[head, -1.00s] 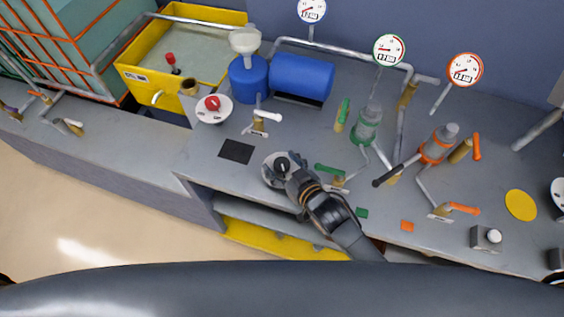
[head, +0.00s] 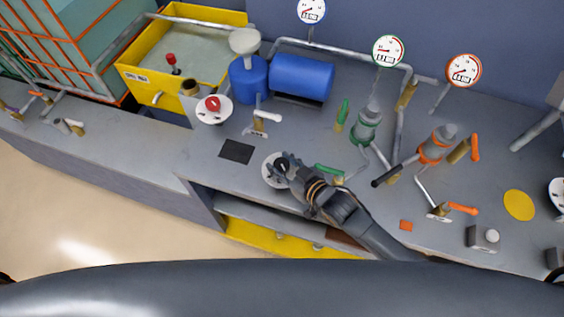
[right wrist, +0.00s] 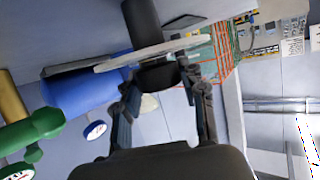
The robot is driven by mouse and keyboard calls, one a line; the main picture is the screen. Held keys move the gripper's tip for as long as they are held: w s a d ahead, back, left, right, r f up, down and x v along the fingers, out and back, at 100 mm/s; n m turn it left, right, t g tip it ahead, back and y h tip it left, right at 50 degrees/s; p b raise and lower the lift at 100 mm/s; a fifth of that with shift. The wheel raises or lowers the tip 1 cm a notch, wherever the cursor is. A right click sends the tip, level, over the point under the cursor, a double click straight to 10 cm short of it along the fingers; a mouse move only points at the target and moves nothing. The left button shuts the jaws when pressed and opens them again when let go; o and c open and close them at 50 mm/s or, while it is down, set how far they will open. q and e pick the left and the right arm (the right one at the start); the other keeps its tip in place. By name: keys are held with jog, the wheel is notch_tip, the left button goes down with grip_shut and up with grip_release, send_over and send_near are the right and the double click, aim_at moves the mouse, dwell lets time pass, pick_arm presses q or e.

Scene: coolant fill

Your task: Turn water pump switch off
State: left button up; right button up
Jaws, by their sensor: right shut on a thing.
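A black knob (head: 281,163) on a round white plate (head: 268,172) sits near the front edge of the grey bench; no label naming it is readable. My right gripper (head: 287,167) is at this knob, its fingers around it and partly covering it. In the right wrist view, my right gripper (right wrist: 160,82) is shut on the black knob (right wrist: 158,76), with the pale plate (right wrist: 150,52) just beyond it. The knob's exact angle is hard to read. My left gripper is not in view.
A red knob on a white plate (head: 213,107) and a white-handled valve (head: 262,118) stand behind to the left. A green handle (head: 329,170) lies close beside my right gripper. Blue tanks (head: 302,77), gauges and orange-handled valves (head: 461,208) fill the bench behind and right.

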jog(key=o, duration=1.2)
jog(key=shift+c, duration=0.2)
jog(key=v, duration=1.2)
